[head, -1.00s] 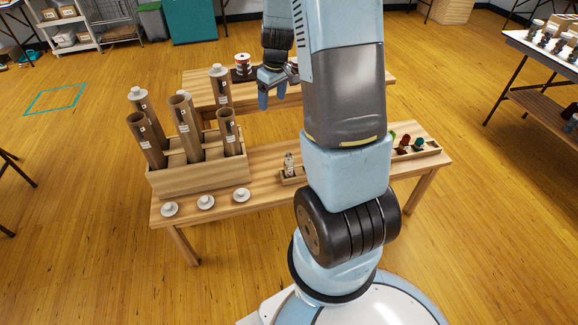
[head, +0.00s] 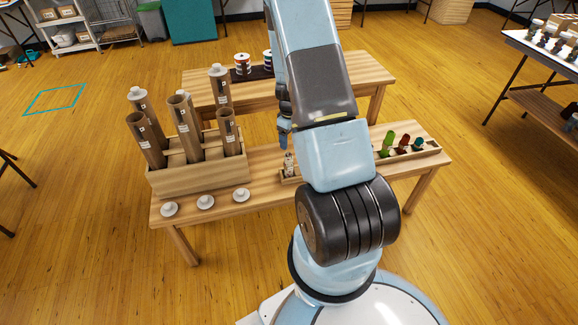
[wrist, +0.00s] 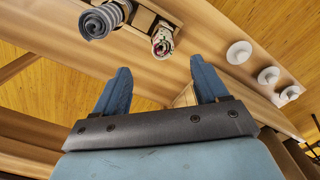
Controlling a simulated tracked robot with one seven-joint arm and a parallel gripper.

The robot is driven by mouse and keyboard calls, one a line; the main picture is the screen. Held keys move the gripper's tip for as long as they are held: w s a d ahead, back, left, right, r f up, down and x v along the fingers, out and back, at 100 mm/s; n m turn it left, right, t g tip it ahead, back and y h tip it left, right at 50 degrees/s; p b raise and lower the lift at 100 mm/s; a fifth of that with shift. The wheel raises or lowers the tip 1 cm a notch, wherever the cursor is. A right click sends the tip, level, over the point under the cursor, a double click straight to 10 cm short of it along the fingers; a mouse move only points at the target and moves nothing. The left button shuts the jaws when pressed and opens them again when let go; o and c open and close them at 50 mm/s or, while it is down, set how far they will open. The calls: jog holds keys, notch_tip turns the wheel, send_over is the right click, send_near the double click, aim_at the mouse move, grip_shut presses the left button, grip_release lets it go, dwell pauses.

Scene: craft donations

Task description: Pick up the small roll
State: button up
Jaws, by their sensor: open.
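The small roll (head: 289,165) stands in a low wooden tray (head: 291,180) at the middle of the near table, just left of my arm. In the wrist view a narrow patterned roll (wrist: 162,42) lies beyond the fingertips, beside a thicker grey spiral-ended roll (wrist: 104,20). The patterned one appears to be the small roll; my arm hides the thicker one in the head view. My gripper (wrist: 160,66) is open and empty, its two blue fingers apart and short of both rolls. In the head view one finger shows above and behind the small roll, partly hidden by my arm.
A wooden rack (head: 198,179) with several tall cardboard tubes stands at the left. Several white caps (head: 205,202) lie along the front edge. A tray (head: 415,153) with green, red and teal items sits at the right. A back table (head: 213,88) holds spools (head: 242,63).

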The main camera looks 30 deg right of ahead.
aim_at(289, 153)
jog(key=shift+a+f, duration=0.15)
jog(key=shift+f, duration=4.65)
grip_shut()
